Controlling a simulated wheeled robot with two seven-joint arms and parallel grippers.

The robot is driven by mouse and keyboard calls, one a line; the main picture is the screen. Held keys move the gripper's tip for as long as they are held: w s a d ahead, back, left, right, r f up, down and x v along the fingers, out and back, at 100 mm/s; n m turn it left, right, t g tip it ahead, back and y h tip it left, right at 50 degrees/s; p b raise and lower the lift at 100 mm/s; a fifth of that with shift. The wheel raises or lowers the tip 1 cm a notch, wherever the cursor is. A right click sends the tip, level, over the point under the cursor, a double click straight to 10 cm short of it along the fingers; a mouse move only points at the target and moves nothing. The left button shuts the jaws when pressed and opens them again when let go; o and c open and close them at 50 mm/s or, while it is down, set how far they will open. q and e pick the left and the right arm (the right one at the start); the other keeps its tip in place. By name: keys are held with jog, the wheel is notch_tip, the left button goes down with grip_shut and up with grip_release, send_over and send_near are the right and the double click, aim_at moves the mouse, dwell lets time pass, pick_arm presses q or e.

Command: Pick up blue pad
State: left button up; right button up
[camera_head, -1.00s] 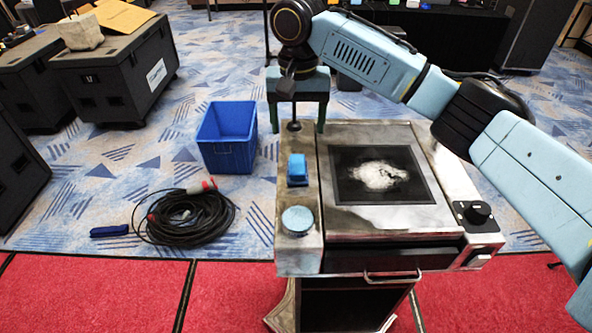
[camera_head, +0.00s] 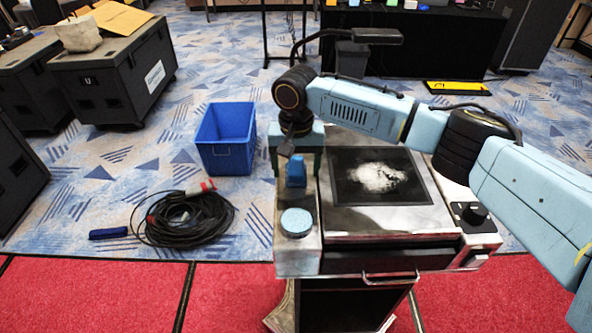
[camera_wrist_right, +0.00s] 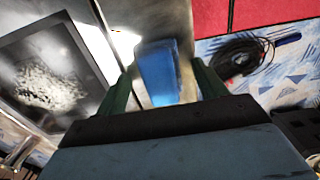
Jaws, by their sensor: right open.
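The blue pad (camera_head: 295,172) stands on the left metal strip of the cart (camera_head: 330,250). In the right wrist view the blue pad (camera_wrist_right: 158,72) shows between the two green fingers, with gaps on both sides. My right gripper (camera_head: 297,168) is open, pointing down with one finger to each side of the pad. The gripper body hides part of the area behind the pad. My left gripper is not in view.
A light blue round disc (camera_head: 296,222) sits nearer on the same strip. A dark panel (camera_head: 350,190) lies to the right. A blue bin (camera_head: 225,150) and a coiled black cable (camera_head: 185,218) are on the floor at left.

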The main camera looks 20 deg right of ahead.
aim_at(296, 165)
jog(key=c, duration=1.1)
notch_tip(296, 165, up, 10)
jog(key=shift+r, duration=0.1)
jog(key=o, duration=0.4)
jog(key=shift+c, duration=1.4)
